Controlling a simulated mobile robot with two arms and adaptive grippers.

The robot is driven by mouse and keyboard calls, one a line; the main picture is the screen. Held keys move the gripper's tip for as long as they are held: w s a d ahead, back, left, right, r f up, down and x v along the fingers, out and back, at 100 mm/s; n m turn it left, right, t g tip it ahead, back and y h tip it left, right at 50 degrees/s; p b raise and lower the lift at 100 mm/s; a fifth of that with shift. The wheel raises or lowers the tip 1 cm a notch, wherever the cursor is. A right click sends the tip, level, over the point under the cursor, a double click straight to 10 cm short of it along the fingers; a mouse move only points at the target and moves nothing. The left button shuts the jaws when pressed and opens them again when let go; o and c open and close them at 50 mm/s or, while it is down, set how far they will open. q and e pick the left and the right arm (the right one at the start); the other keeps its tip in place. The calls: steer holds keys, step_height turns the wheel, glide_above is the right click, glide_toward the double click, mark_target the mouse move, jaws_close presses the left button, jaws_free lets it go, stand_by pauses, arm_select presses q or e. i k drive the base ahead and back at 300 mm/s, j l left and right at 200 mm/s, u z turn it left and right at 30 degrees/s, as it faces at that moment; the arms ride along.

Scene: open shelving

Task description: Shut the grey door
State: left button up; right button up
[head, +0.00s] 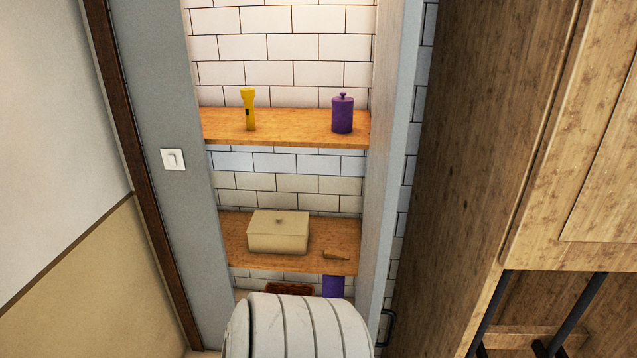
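The grey door (392,150) stands open at the right side of the shelved recess in the head view. I see it at a steep angle, as a narrow tall panel. A dark handle (388,326) shows low on its right side. The shelf opening to its left is uncovered. Neither of my grippers is in view. A white ribbed part of my own arm or body fills the bottom middle and hides the lower part of the recess.
Wooden shelves (285,127) hold a yellow flashlight (249,110), a purple canister (342,114) and a beige box (278,232). A light switch (172,159) is on the grey wall at left. A wooden cabinet (475,140) stands close on the door's right, with white tiles between.

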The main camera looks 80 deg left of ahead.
mark_target(399, 21)
steer(key=i+l+u, duration=0.1)
steer(key=u, duration=0.35)
steer(key=l+u, duration=0.15)
steer(key=u, duration=0.3)
steer(key=i+l+u, duration=0.15)
steer(key=u, duration=0.3)
steer(key=l+u, duration=0.2)
steer(key=u, duration=0.25)
steer(key=l+u, duration=0.65)
steer(key=u, duration=0.15)
steer(key=l+u, duration=0.4)
